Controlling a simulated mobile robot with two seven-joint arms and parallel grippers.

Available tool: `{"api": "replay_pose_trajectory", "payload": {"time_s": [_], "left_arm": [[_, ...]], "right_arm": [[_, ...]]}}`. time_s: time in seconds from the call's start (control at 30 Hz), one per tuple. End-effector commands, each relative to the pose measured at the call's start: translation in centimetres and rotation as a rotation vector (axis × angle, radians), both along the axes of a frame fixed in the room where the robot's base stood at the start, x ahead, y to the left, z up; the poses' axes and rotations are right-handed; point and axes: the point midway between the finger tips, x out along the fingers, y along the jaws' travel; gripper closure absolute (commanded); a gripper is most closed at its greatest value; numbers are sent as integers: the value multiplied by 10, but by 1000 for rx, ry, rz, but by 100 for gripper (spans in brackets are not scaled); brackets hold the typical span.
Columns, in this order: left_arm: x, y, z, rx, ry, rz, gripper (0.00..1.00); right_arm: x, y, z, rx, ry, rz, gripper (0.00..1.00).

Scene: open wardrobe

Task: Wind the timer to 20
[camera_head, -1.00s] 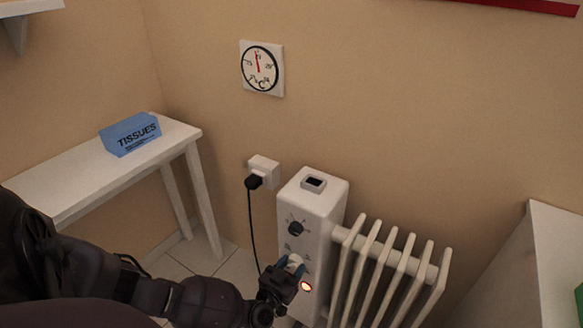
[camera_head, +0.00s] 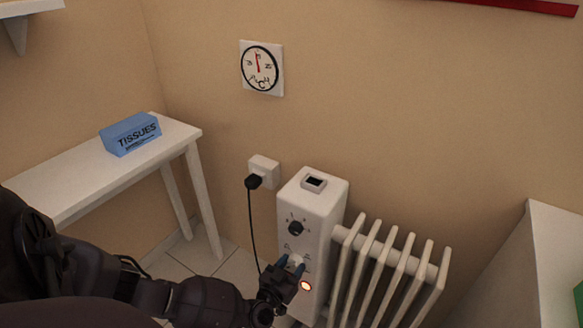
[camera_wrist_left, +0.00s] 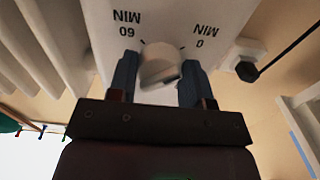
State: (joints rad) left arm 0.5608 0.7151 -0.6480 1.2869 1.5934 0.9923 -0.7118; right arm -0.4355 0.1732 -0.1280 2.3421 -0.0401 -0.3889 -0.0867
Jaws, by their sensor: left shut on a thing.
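The white heater (camera_head: 322,205) stands by the wall with its control panel facing left. The timer knob (camera_wrist_left: 160,66) is white and round with a raised grip. It sits low on the panel, between the upside-down "60 MIN" and "0 MIN" marks in the left wrist view. My left gripper (camera_head: 292,264) is shut on this knob, with a blue finger on each side. The fingers partly hide the knob and its scale in the head view, and I cannot read the exact setting. My right gripper is not in view.
A dark dial (camera_head: 296,228) sits above the timer, and a lit orange lamp (camera_head: 306,286) below it. Heater fins (camera_head: 385,265) stand to the right. A black cord hangs from the wall socket (camera_head: 263,168). A tissue box (camera_head: 130,134) lies on the white table (camera_head: 75,184).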

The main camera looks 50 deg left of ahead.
Motion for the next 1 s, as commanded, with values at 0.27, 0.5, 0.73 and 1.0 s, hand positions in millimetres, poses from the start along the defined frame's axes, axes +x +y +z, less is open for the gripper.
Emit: {"api": "replay_pose_trajectory", "payload": {"time_s": [0.27, 0.5, 0.73, 1.0], "left_arm": [[-1, -1, -1, 0, 3, -2, 78], [-1, -1, -1, 0, 3, -2, 78], [-1, -1, -2, 0, 3, -2, 78], [-1, 0, -1, 0, 2, -1, 30]], "right_arm": [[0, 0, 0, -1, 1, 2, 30], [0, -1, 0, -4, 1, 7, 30], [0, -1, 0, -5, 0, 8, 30], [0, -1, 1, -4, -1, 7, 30]]}}
